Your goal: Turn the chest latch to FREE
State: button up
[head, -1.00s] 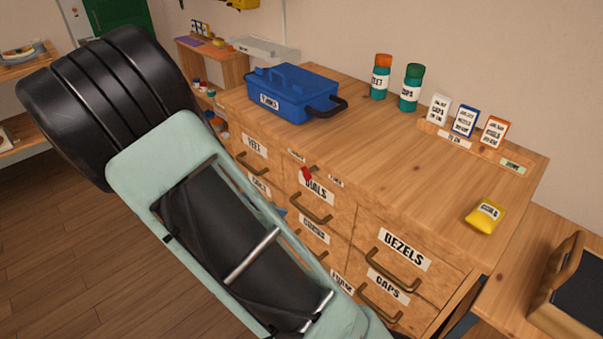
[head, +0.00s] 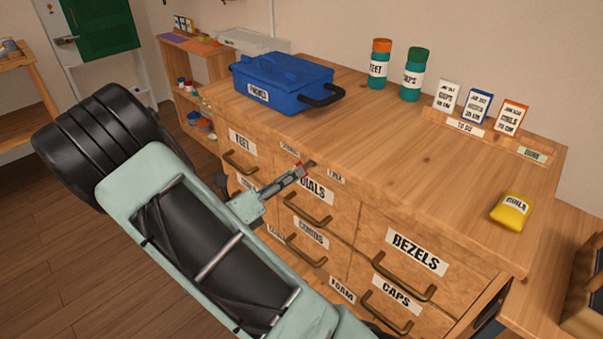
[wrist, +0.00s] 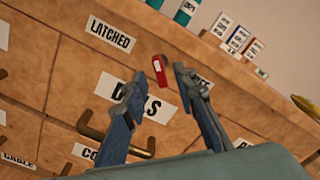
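The chest latch is a small red tab (wrist: 159,70) on the front of the wooden chest (head: 440,215), above the DIALS drawer. In the wrist view it stands nearly upright, between the LATCHED label (wrist: 111,34) on the left and another label (wrist: 201,84) on the right, mostly hidden by a finger. The latch shows only as a bit of red in the head view (head: 312,163). My gripper (wrist: 157,84) is open and empty, its two fingers on either side of the latch's lower end. I cannot tell whether they touch it. The gripper also shows in the head view (head: 297,175).
Brass drawer handles (head: 311,212) stick out below the gripper. On the chest top are a blue toolbox (head: 282,82), two bottles (head: 412,75), a card rack (head: 455,122) and a yellow packet (head: 512,210). The middle of the top is clear.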

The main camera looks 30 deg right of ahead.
aim_at(306, 167)
jog(key=shift+b+x, duration=0.4)
jog(key=shift+x, duration=1.75)
jog(key=shift+c, duration=0.4)
grip_shut()
